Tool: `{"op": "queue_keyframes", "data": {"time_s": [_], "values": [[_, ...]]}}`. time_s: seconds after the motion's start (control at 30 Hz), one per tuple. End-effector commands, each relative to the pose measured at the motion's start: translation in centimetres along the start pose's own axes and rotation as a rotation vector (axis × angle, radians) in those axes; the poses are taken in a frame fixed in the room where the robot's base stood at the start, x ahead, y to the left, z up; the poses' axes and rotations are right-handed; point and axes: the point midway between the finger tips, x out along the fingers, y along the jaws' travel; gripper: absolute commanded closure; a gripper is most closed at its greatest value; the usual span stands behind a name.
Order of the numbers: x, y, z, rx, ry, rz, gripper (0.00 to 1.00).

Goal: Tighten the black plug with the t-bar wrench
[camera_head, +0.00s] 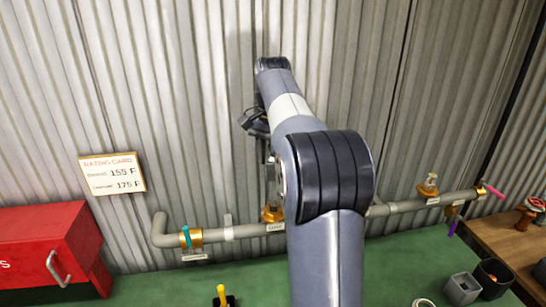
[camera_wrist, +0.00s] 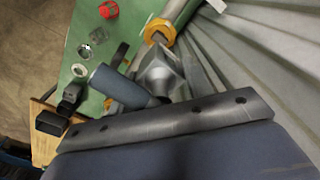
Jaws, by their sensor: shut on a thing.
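My gripper (camera_wrist: 160,76) shows in the wrist view beyond the broad grey-blue wrist part. It is shut on what looks like the t-bar wrench, whose blue-grey round bar (camera_wrist: 108,84) sticks out to the left. Its far end is hidden. In the head view my arm covers most of the gripper, near the wall above the pipe. A grey pipe (camera_head: 255,230) runs along the wall with brass fittings (camera_head: 272,212). One brass fitting (camera_wrist: 158,30) lies just beyond the gripper in the wrist view. I cannot make out the black plug for certain.
A red toolbox (camera_head: 45,245) stands at the left, below a rating card (camera_head: 112,174). A yellow-handled item (camera_head: 222,295) is on the green surface (camera_head: 390,265). Grey (camera_head: 462,288) and dark (camera_head: 494,277) containers stand at the right beside a wooden table (camera_head: 510,240).

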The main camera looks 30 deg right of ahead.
Motion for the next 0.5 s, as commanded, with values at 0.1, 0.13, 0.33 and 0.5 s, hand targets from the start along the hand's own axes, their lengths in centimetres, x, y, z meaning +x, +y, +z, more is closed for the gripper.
{"op": "queue_keyframes", "data": {"time_s": [0.1,0.13,0.33,0.5], "values": [[0.5,0.0,0.0,0.0,0.001,0.0,0.88],[0.6,0.0,0.0,0.001,0.001,0.0,0.88],[2.2,0.0,0.0,0.001,-0.001,0.0,0.88],[3.9,0.0,0.0,0.001,0.0,0.0,0.88]]}}
